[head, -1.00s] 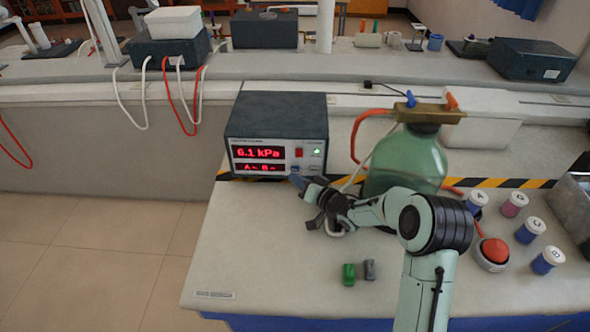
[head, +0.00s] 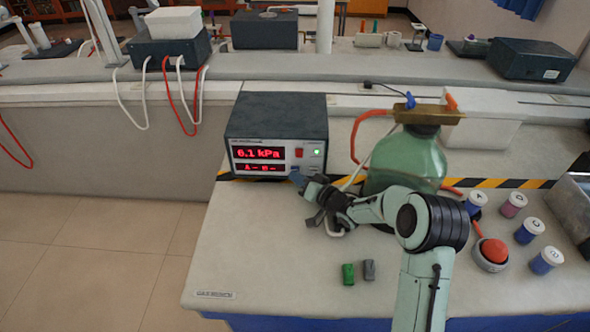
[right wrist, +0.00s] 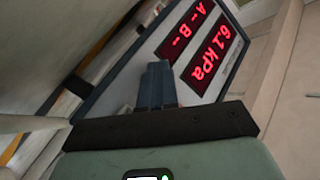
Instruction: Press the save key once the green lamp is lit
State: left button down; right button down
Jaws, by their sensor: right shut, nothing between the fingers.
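The dark instrument box (head: 275,115) stands on the bench with its pale front panel facing me. Its red displays read 6.1 kPa and, below, A and B with dashes. The green lamp (head: 317,152) at the panel's right is lit. A red switch (head: 299,153) is left of the lamp. My right gripper (head: 297,177) is shut and empty, its blue-grey tips at the panel's lower right; contact cannot be told. The save key is not clearly visible; the tips cover part of that area. In the right wrist view, the shut fingers (right wrist: 157,85) point at the panel beside the displays.
A green glass bottle (head: 408,160) with hoses stands right of the box, close to my right arm. A red dome button (head: 494,250) and several lidded jars (head: 529,230) are further right. Green (head: 348,274) and grey (head: 369,270) small blocks lie in front. The bench's front left is clear.

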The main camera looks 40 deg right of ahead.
jog(key=shift+w+d, duration=0.2)
jog(key=shift+w, duration=0.05)
dwell(0.5)
jog(key=shift+w+d+r+p, duration=0.15)
jog(key=shift+d+r+p, duration=0.1)
jog(key=shift+r+p, duration=0.05)
dwell(0.6)
jog(key=shift+a, duration=0.15)
jog(key=shift+s+a+f, duration=0.1)
jog(key=shift+s+a, duration=0.15)
jog(key=shift+s, duration=0.05)
jog(key=shift+s+a+f, duration=0.1)
jog(key=shift+s+a, duration=0.05)
jog(key=shift+s, duration=0.05)
jog(key=shift+s+a, duration=0.1)
jog(key=shift+s+a+b, duration=0.85)
jog(key=shift+s+a, duration=0.7)
jog(key=shift+s, duration=0.3)
